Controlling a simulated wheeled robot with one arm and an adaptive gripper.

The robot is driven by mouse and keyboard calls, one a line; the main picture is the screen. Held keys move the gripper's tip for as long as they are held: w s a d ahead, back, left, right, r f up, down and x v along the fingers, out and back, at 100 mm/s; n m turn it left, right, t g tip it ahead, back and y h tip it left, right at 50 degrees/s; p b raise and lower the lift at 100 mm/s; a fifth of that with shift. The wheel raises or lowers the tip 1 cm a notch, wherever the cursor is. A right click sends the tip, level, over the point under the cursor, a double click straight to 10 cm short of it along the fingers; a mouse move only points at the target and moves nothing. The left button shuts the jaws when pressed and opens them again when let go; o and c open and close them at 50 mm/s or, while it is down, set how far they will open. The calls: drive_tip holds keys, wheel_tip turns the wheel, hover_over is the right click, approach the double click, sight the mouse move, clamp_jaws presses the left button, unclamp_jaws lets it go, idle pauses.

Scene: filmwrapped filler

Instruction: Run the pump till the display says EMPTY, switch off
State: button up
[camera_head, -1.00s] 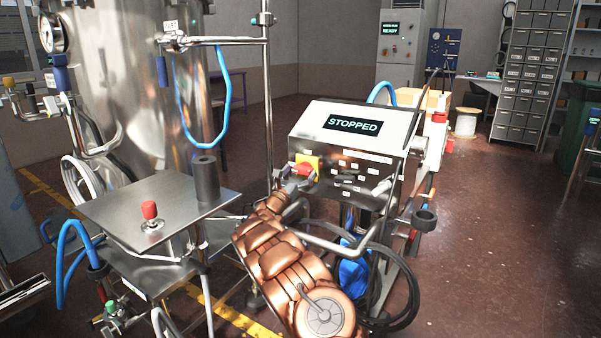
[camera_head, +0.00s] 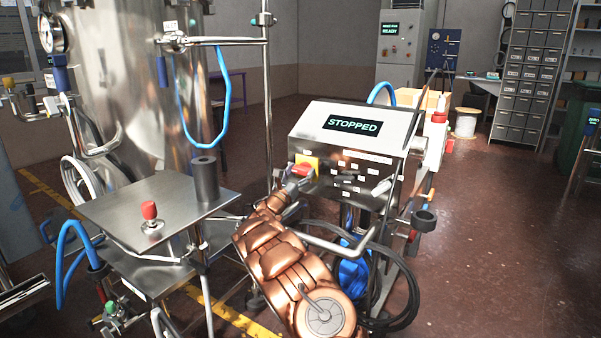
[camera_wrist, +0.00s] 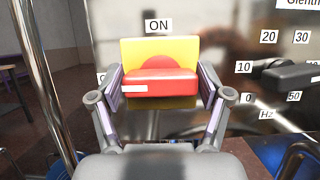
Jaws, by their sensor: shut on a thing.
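The pump's control box (camera_head: 345,155) stands on a trolley, and its display (camera_head: 352,125) reads STOPPED. A red rotary switch (camera_head: 301,170) on a yellow plate sits at the left of its front panel. In the wrist view the red switch handle (camera_wrist: 160,85) lies level across the yellow plate (camera_wrist: 132,50), below an ON label (camera_wrist: 158,25). My gripper (camera_wrist: 160,92) has a finger on each side of the handle and is shut on it. A black frequency knob (camera_wrist: 290,77) with a numbered Hz scale is to the right. My arm hides part of the trolley below.
A large steel tank (camera_head: 130,90) stands behind. Black hose (camera_head: 400,300) coils by the trolley. Floor at right is open.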

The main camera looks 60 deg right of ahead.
drive_tip(key=shift+f+m+b, duration=0.15)
drive_tip(key=shift+m+b, duration=0.3)
drive_tip(key=shift+m, duration=0.05)
drive_tip(key=shift+m+g+b, duration=0.3)
drive_tip(key=shift+g, duration=0.1)
drive_tip(key=m+g+b, duration=0.2)
drive_tip(key=m, duration=0.1)
drive_tip(key=shift+f, duration=0.1)
drive_tip(key=m+g+y+b, duration=0.1)
drive_tip(key=m+g+b, duration=0.1)
drive_tip(key=m, duration=0.3)
drive_tip(key=m+g, duration=0.1)
drive_tip(key=m, duration=0.2)
drive_tip(key=shift+y+b, duration=0.3)
drive_tip(key=shift+y, duration=0.1)
drive_tip(key=m, duration=0.2)
drive_tip(key=m+g+y, duration=0.1)
drive_tip(key=m, duration=0.1)
drive_tip(key=shift+s+y+b, duration=0.1)
drive_tip(key=shift+y+b, duration=0.2)
drive_tip(key=shift+b, duration=0.1)
drive_tip(key=shift+s+m+y+b, duration=0.1)
drive_tip(key=shift+m+y+b, duration=0.5)
drive_tip(key=shift+m, duration=1.5)
